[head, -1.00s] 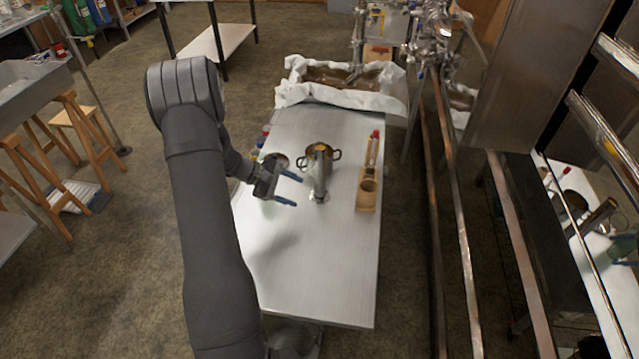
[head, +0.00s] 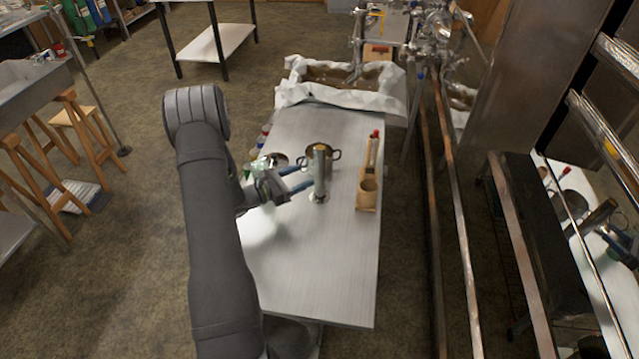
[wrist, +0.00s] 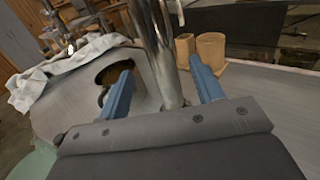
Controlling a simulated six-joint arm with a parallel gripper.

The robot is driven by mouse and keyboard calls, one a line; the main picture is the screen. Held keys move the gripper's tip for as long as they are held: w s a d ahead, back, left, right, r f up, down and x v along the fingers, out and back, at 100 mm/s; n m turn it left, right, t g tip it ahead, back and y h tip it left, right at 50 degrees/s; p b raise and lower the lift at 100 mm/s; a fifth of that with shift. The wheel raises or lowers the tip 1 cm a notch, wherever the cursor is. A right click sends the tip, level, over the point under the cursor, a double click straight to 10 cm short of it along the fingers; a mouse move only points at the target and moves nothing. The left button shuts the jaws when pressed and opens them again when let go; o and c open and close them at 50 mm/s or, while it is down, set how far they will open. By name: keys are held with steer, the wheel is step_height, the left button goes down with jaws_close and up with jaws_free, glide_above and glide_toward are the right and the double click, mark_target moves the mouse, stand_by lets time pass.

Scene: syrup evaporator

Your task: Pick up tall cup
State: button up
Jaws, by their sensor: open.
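The tall cup (head: 320,175) is a slim, shiny metal cylinder standing upright near the middle of the steel table (head: 300,270). My gripper (head: 307,178) is just left of it, with its blue fingers open and pointing at it. In the wrist view, the cup (wrist: 160,60) rises between and beyond the two fingers (wrist: 163,88); its top is cut off by the frame. Whether a finger touches it cannot be told.
A two-handled metal pot (head: 333,155) stands right behind the cup. A wooden stand with a cup-shaped holder (head: 367,194) is to the right. White cloth (head: 340,100) drapes a basin at the far end. The near part of the table is clear.

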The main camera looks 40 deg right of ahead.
mark_target(315, 171)
steer(key=d, duration=0.3)
steer(key=shift+s+d, duration=0.15)
steer(key=shift+d, duration=0.25)
steer(key=d, duration=0.3)
steer(key=d+f, duration=0.1)
steer(key=d, duration=0.1)
steer(key=shift+s, duration=0.2)
steer(key=shift+c, duration=0.4)
steer(key=shift+r, duration=0.1)
jaws_close()
